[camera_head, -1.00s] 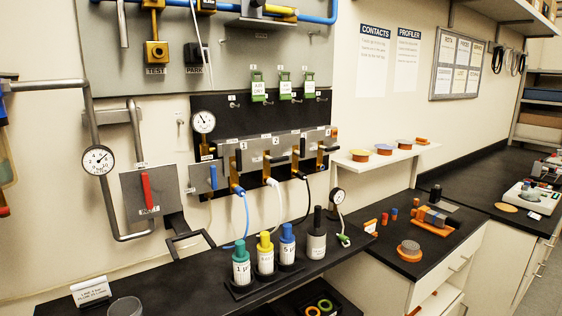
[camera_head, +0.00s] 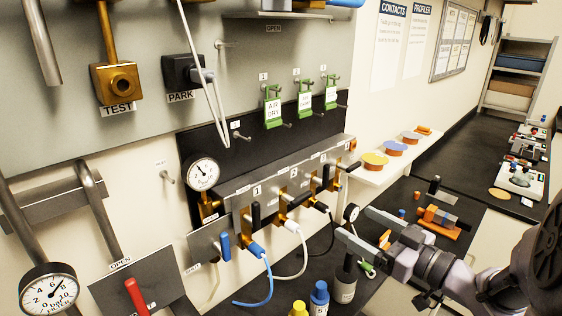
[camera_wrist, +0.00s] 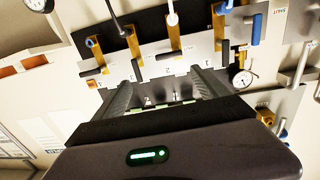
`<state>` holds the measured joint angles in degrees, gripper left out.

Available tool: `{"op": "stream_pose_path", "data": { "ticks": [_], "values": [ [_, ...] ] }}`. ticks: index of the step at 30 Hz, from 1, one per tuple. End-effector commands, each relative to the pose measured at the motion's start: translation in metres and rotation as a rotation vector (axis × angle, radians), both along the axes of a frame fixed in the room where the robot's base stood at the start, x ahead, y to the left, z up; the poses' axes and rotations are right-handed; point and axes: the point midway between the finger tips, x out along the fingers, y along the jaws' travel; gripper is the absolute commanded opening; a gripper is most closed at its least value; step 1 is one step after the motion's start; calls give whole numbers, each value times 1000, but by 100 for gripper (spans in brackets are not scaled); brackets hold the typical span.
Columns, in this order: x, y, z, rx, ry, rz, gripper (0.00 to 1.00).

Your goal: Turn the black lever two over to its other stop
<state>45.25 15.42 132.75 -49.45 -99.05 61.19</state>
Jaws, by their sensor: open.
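Black lever two (camera_head: 296,201) is on the grey valve panel and lies roughly level, pointing right from its brass valve. In the wrist view, which is upside down, lever two (camera_wrist: 167,56) points left, beyond the fingertips and roughly between them. My gripper (camera_head: 353,221) is open and empty, to the right of and in front of the valve row. In the wrist view my gripper (camera_wrist: 160,76) has its two fingers spread towards the panel, apart from the lever.
Black lever one (camera_head: 256,215) and lever three (camera_head: 319,174) stand upright beside lever two; lever four (camera_head: 350,166) is level. A blue hose (camera_head: 267,280) and white hose (camera_head: 304,250) hang below. Capped bottles, including a blue one (camera_head: 320,292), stand on the bench below.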

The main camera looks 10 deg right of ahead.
Motion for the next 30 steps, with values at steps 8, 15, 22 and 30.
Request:
{"op": "stream_pose_path", "data": {
  "ticks": [8, 15, 22, 30],
  "values": [
    [16, 28, -4, 19, -11, 77, 85],
    [76, 72, -4, 19, -11, 75, 85],
    [116, 100, -3, 18, -13, 71, 85],
    [130, 109, -2, 19, -11, 67, 85]
  ]
}}
